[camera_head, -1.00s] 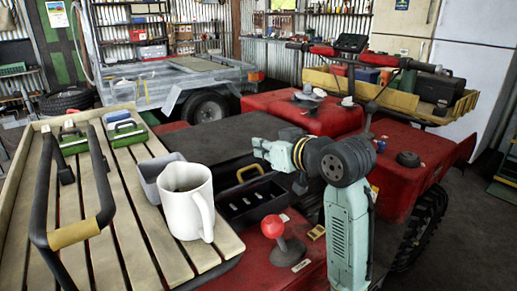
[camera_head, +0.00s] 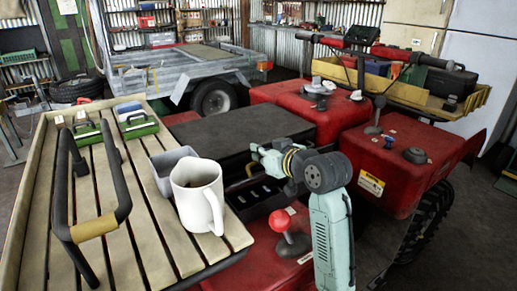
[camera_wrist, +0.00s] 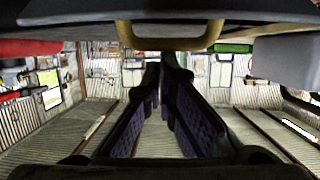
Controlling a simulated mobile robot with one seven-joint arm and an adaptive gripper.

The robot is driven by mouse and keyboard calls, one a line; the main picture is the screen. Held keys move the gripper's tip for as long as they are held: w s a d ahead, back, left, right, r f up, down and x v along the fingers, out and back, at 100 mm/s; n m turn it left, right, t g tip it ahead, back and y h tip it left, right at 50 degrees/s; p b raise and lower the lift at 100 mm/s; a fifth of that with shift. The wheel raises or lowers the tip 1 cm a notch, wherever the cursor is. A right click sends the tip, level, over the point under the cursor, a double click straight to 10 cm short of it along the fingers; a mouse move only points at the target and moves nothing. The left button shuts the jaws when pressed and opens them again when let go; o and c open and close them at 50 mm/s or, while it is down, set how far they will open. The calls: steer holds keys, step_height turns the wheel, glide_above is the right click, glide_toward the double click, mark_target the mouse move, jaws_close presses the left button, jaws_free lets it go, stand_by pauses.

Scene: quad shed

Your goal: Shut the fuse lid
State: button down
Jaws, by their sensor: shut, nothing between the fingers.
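A black fuse box (camera_head: 262,200) with small pieces in its tray stands open on the red vehicle body, right of the white mug. Its dark lid (camera_wrist: 235,12) appears raised, with a tan handle (camera_wrist: 170,42) across the top of the wrist view. In the head view my wrist largely covers that handle. My gripper (camera_wrist: 163,70) is shut and empty, its dark fingers pointing toward the area just below the handle in the wrist picture. Contact with the handle cannot be told. In the head view the fingertips are hidden or too small to make out.
A white mug (camera_head: 200,190) and a grey bin (camera_head: 168,170) stand close left of the box on the slatted rack (camera_head: 140,225). A red knob lever (camera_head: 285,235) rises just in front of the box. A flat black seat (camera_head: 235,140) lies behind.

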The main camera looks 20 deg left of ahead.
steer(key=b, duration=0.2)
steer(key=s+d+f+t+y+b, duration=0.1)
steer(key=b, duration=0.1)
steer(key=shift+f, duration=0.3)
steer(key=b, duration=0.1)
steer(key=s+d+t+y+b, duration=0.1)
steer(key=b, duration=0.1)
steer(key=shift+d+f, duration=0.2)
steer(key=shift+s+d, duration=0.3)
steer(key=shift+d, duration=0.1)
